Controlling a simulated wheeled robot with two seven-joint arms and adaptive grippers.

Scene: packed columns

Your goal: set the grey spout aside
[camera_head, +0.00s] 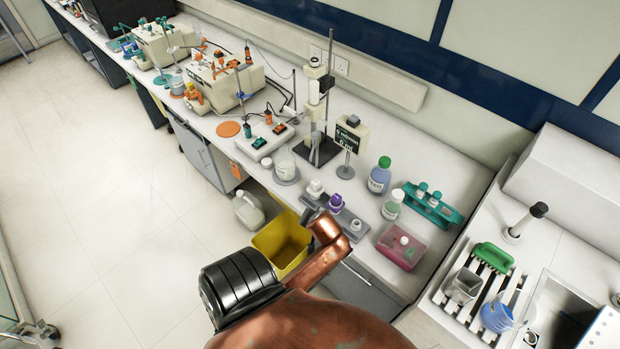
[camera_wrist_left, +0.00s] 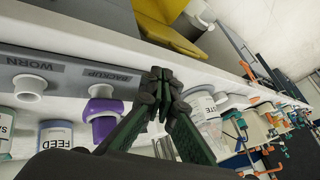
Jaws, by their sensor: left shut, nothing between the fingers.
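A grey strip (camera_head: 345,219) on the bench holds several small parts. A pale grey-white spout stands at the strip's right end (camera_head: 355,225); it also shows by the label WORN in the left wrist view (camera_wrist_left: 31,88). A purple part (camera_head: 335,201) is mid-strip, by the label BACKUP in the wrist view (camera_wrist_left: 104,115). Another whitish part (camera_head: 315,186) is at the strip's left end. I cannot tell surely which pale part is the grey spout. My left gripper (camera_wrist_left: 161,76) is shut and empty, beside the strip's front edge. My right gripper is not in view.
A yellow bin (camera_head: 281,243) stands below the bench's front edge. A black stand (camera_head: 317,149) rises behind the strip. An orange round mat (camera_head: 229,129) lies bare farther left.

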